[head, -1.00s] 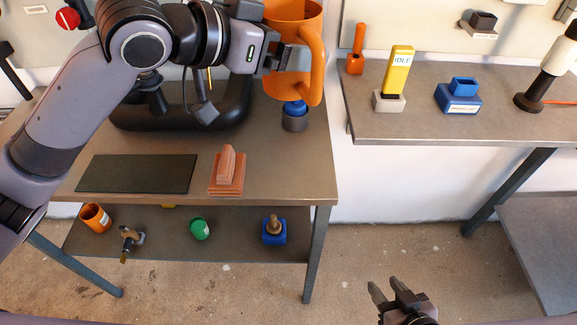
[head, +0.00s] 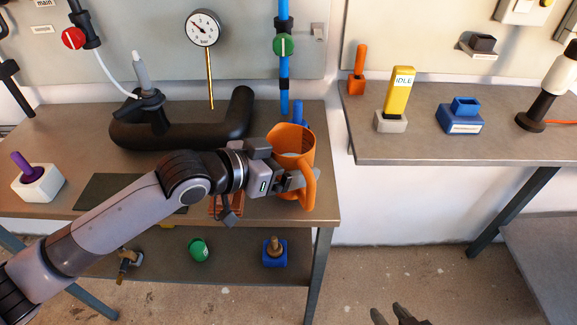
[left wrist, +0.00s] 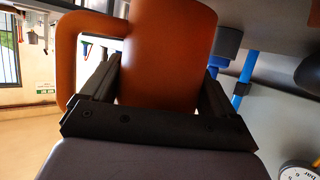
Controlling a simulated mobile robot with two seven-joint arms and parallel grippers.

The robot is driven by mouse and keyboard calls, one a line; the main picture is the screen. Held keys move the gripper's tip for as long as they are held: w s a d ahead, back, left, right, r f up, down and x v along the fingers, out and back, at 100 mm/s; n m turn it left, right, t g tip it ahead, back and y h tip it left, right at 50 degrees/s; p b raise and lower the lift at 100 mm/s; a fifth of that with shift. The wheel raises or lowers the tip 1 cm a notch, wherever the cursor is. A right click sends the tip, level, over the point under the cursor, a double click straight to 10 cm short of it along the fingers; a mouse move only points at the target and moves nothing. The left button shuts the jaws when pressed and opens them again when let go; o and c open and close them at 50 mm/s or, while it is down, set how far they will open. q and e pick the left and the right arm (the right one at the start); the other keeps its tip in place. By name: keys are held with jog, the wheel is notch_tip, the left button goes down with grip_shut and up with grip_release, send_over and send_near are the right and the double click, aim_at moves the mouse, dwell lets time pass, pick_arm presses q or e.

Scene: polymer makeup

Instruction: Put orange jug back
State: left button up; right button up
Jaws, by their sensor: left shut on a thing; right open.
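The orange jug (head: 293,145) is upright near the right end of the left workbench in the head view, its handle toward the right and front. My left gripper (head: 297,184) is shut on it from the front. In the left wrist view the jug (left wrist: 165,50) fills the space between the fingers of this gripper (left wrist: 158,92), with its handle at left. I cannot tell whether the jug's base touches the bench (head: 45,120). My right gripper (head: 393,316) is open and empty at the bottom edge of the head view, only its fingertips showing.
A black curved pipe (head: 185,133) lies behind my left arm. A blue part (head: 299,112) stands close behind the jug, below a blue pipe (head: 283,65). A dark mat (head: 105,194) and a white block with a purple peg (head: 38,183) are at left. The right bench (head: 430,148) holds several tools.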

pick_arm(q)
jog(key=shift+f, duration=0.75)
jog(key=shift+f, duration=0.15)
jog(key=o, duration=1.1)
jog(key=v, duration=1.2)
